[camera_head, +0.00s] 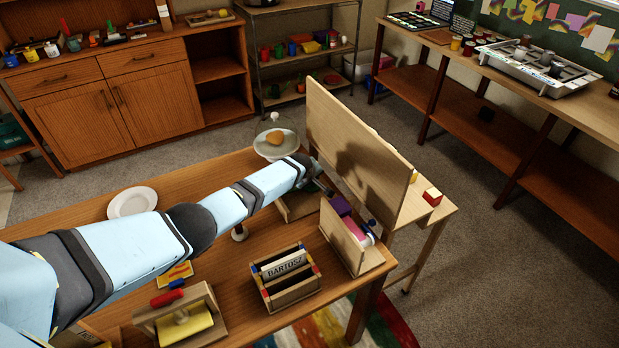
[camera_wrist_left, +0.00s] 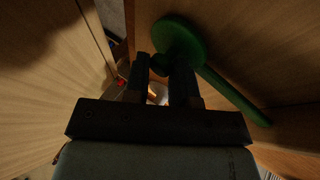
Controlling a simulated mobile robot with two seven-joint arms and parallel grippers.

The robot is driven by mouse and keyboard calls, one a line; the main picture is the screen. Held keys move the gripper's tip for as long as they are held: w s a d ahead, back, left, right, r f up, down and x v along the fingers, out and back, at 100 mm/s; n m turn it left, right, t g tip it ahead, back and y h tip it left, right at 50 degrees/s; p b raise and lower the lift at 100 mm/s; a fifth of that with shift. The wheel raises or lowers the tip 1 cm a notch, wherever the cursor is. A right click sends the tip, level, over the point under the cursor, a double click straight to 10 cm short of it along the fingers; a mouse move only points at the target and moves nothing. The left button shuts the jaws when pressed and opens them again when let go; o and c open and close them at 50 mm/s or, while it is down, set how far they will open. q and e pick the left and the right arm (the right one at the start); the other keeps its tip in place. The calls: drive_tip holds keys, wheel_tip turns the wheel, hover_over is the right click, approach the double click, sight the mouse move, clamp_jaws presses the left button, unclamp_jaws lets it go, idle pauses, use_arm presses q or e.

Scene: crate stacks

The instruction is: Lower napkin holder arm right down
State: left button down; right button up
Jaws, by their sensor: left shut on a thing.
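My left arm reaches across the table, and my left gripper (camera_head: 318,182) is beside the tall upright board, over a low wooden holder (camera_head: 294,209) that the arm partly hides. In the left wrist view, a green arm with a round disc end (camera_wrist_left: 182,40) and a straight bar slants down to the right. My left gripper (camera_wrist_left: 164,92) is shut at the disc's lower edge. The grasp is dark there, and the bar's far end is hard to trace. My right gripper is not in view.
The tall board (camera_head: 362,150) stands close to the right of my gripper. A wooden caddy (camera_head: 288,293), a holder with a yellow item (camera_head: 192,328) and a white plate (camera_head: 133,202) are on the table. A raised dish (camera_head: 276,145) stands behind my forearm.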

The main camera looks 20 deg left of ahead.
use_arm(q)
drive_tip(key=shift+w+d+r, duration=0.4)
drive_tip(key=shift+d+r, duration=0.15)
drive_tip(key=shift+r, duration=0.05)
drive_tip(key=c, duration=1.1)
unclamp_jaws()
drive_tip(key=shift+o, duration=0.8)
drive_tip(key=shift+w+d+f, duration=0.15)
drive_tip(key=shift+f, duration=0.05)
drive_tip(key=shift+s+a+f, duration=0.3)
drive_tip(key=shift+s+f, duration=0.1)
drive_tip(key=shift+s+r+p, duration=0.35)
drive_tip(key=shift+r+p, duration=0.15)
drive_tip(key=shift+r, duration=0.05)
drive_tip(key=p+v, duration=0.2)
drive_tip(key=v, duration=1)
drive_tip(key=shift+r, duration=0.4)
